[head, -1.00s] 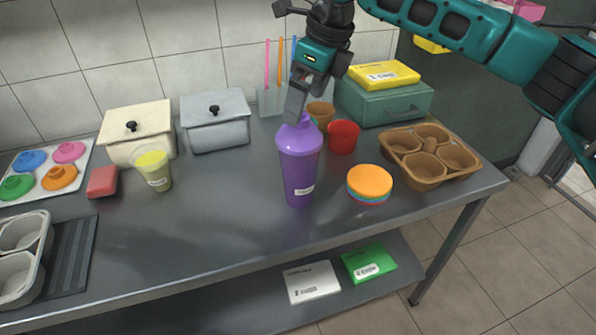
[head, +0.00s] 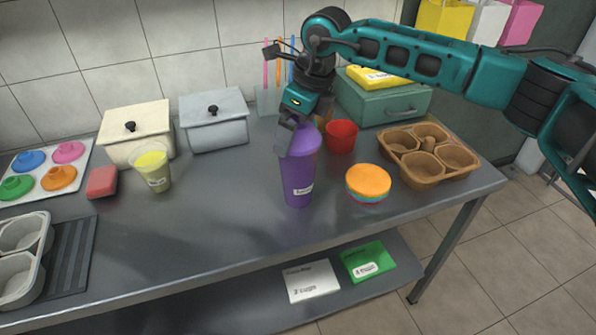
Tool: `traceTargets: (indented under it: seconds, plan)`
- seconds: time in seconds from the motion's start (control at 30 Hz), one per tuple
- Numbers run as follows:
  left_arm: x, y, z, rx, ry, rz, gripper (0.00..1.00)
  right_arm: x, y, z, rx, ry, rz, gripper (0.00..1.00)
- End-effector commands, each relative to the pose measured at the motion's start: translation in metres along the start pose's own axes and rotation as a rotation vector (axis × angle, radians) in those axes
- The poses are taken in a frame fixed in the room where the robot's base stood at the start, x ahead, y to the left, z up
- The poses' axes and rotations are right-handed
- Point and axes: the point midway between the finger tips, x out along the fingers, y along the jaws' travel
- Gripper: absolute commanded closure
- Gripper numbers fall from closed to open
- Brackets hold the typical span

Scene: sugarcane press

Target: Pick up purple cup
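The purple cup (head: 298,180) stands upright near the middle of the metal table, with a domed purple lid and a small white label. My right gripper (head: 288,138) comes down from above and behind, and its fingers overlap the upper left of the lid in the head view. I cannot tell whether the fingers touch the cup or how far apart they are. My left gripper is not in view.
A red cup (head: 341,135) stands close behind the purple cup on the right. Stacked coloured lids (head: 368,183) and a brown cup carrier (head: 428,160) lie to the right. A yellow cup (head: 153,170) stands left. The table (head: 215,215) is clear in front.

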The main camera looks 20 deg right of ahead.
Motion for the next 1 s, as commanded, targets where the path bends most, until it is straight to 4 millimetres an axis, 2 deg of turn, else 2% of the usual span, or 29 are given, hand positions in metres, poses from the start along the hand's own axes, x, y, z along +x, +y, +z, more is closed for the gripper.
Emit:
traceTargets:
  seconds: [0.07,0.8,1.0]
  plan:
    - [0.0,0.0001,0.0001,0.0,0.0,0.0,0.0,-0.0003,0.0001,0.0,0.0,0.0,0.0,0.17]
    - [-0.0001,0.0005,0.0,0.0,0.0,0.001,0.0,-0.0008,0.0001,0.0002,0.0,-0.001,0.0,0.88]
    - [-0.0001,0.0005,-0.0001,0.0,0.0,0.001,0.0,-0.0024,-0.0001,0.0014,0.0,-0.004,-0.001,0.91]
